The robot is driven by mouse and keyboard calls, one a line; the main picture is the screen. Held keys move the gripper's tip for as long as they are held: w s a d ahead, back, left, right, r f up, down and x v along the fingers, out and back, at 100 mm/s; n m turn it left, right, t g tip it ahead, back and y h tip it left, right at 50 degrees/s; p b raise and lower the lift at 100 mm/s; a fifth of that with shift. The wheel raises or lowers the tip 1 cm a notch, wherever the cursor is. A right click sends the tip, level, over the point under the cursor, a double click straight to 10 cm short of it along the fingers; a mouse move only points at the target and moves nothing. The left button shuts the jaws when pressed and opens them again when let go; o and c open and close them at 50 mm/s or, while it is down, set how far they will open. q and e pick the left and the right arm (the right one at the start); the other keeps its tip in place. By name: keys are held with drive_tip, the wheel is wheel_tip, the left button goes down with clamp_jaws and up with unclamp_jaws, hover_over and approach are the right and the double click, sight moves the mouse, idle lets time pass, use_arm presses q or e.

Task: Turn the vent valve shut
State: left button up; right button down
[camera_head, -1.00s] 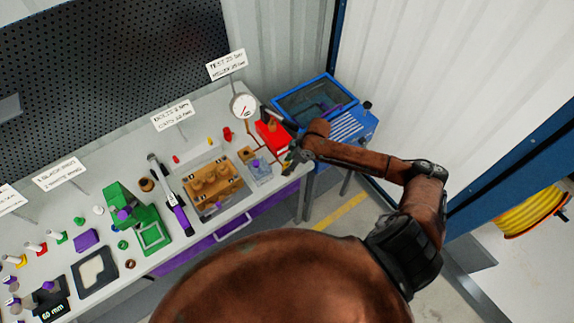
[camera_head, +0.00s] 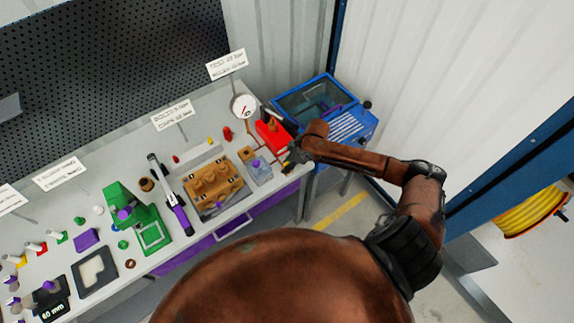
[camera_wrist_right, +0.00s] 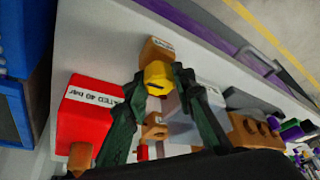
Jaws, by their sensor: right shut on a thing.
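The vent valve appears to be the yellow knob (camera_wrist_right: 158,76) beside a small brown block (camera_wrist_right: 156,48) in the right wrist view. My right gripper (camera_wrist_right: 160,84) has its two dark green fingers on either side of the knob and is shut on it. In the head view my right gripper (camera_head: 291,159) is at the right front end of the bench, and the knob is too small and covered to make out. A red box (camera_head: 271,138), also in the wrist view (camera_wrist_right: 88,117), stands close beside the gripper. My left gripper is not in view.
A dial gauge (camera_head: 243,106) stands behind the red box. A clear container (camera_head: 260,172) and a brown pump block (camera_head: 213,183) stand left of the gripper. A blue machine (camera_head: 345,128) is right of the bench. Small parts crowd the bench's left half.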

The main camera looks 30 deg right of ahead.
drive_tip(key=shift+r+m+p, duration=0.15)
drive_tip(key=shift+m+p, duration=0.25)
drive_tip(key=shift+p, duration=0.35)
drive_tip(key=m+h+p, duration=0.1)
drive_tip(key=m+p, duration=0.3)
drive_tip(key=p, duration=0.2)
drive_tip(key=m+t+h+p, duration=0.1)
drive_tip(key=m+h+p, duration=0.1)
drive_tip(key=m+p, duration=0.3)
drive_tip(key=shift+a+t+p, duration=0.1)
drive_tip(key=shift+t+p, duration=0.2)
drive_tip(key=shift+p, duration=0.3)
drive_tip(key=m+h+p, duration=0.1)
drive_tip(key=m, duration=0.2)
drive_tip(key=shift+m+h, duration=0.7)
drive_tip(key=shift+m, duration=0.5)
drive_tip(key=shift+m+g+h, duration=0.4)
drive_tip(key=shift+m+g, duration=0.1)
drive_tip(key=shift+m, duration=1.1)
